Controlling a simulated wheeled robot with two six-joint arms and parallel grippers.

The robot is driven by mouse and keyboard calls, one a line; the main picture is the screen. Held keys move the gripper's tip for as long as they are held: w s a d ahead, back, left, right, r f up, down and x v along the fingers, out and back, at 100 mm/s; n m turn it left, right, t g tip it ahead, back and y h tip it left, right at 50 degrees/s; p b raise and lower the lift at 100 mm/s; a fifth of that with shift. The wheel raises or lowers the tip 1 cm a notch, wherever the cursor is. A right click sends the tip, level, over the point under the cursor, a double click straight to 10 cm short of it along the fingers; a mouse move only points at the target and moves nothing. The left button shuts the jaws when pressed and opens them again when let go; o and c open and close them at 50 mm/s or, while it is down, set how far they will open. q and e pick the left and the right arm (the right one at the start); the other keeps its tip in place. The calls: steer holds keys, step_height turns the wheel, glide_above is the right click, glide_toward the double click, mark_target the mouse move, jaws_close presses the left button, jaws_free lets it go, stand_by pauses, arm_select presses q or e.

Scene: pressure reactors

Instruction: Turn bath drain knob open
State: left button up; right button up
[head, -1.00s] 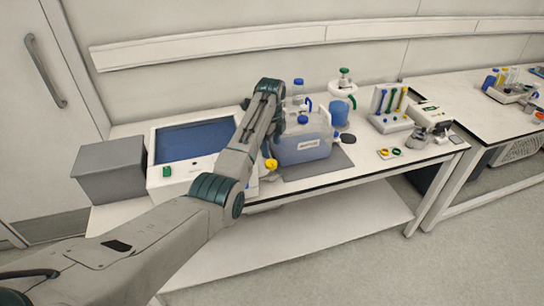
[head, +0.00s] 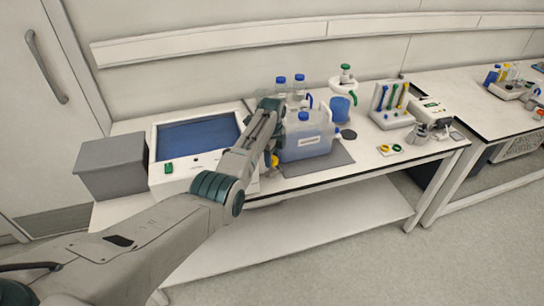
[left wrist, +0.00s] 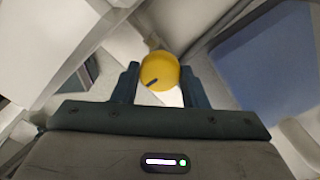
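The bath (head: 160,184) is a white box with blue water (head: 197,138), at the left end of the bench. Its yellow drain knob (head: 275,160) is at the bath's right side, partly hidden by my left arm in the head view. In the left wrist view the yellow knob (left wrist: 160,70) is round with a dark mark pointing to the lower left. My left gripper (left wrist: 160,80) has one finger on each side of the knob, and the knob fills the gap between the fingertips. The blue water (left wrist: 272,58) also shows there. My right gripper is out of view.
A bluish jug (head: 305,140) with a blue cap stands on a grey mat close right of my left wrist. Two blue-capped bottles (head: 290,84) stand behind. A grey box (head: 110,166) is left of the bath. A lower shelf (head: 310,225) is bare.

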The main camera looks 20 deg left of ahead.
arm_select(q)
steer(key=shift+r+n, duration=0.15)
steer(key=shift+n, duration=0.25)
steer(key=n+p, duration=0.1)
steer(key=n, duration=0.2)
steer(key=shift+p, duration=0.35)
steer(key=n+p, duration=0.1)
steer(key=n, duration=0.3)
steer(key=n+p, duration=0.1)
steer(key=n, duration=0.4)
steer(key=shift+w+n, duration=0.1)
steer(key=shift+n, duration=0.3)
steer(key=n, duration=0.4)
steer(key=shift+n, duration=0.3)
steer(key=o, duration=0.9)
steer(key=shift+o, duration=0.2)
